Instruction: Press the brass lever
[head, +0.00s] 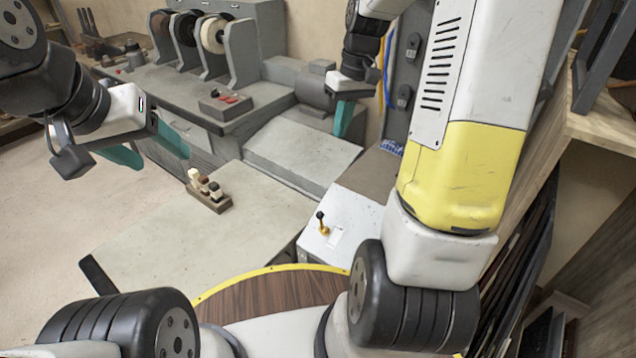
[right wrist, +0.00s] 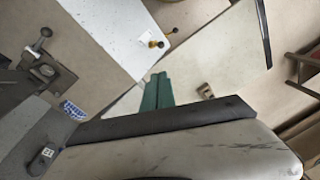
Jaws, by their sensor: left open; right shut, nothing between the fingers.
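The brass lever (head: 322,224) has a brass base and a small dark knob. It stands on the top of a pale box (head: 345,215), right of centre in the head view. It also shows small near the top middle of the right wrist view (right wrist: 156,43). My right gripper (head: 344,118) has its teal fingers shut and empty, pointing down, beyond and above the lever in the head view. Its fingers show together in the right wrist view (right wrist: 158,92), apart from the lever. My left gripper (head: 147,150) is open and empty at the far left, far from the lever.
A wooden block (head: 209,193) with several small knobbed pieces stands on the pale table (head: 175,240). Behind is a bench with wheels (head: 215,36) and a dark tray (head: 225,104) with red items. A grey cabinet (head: 402,75) stands behind my right arm.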

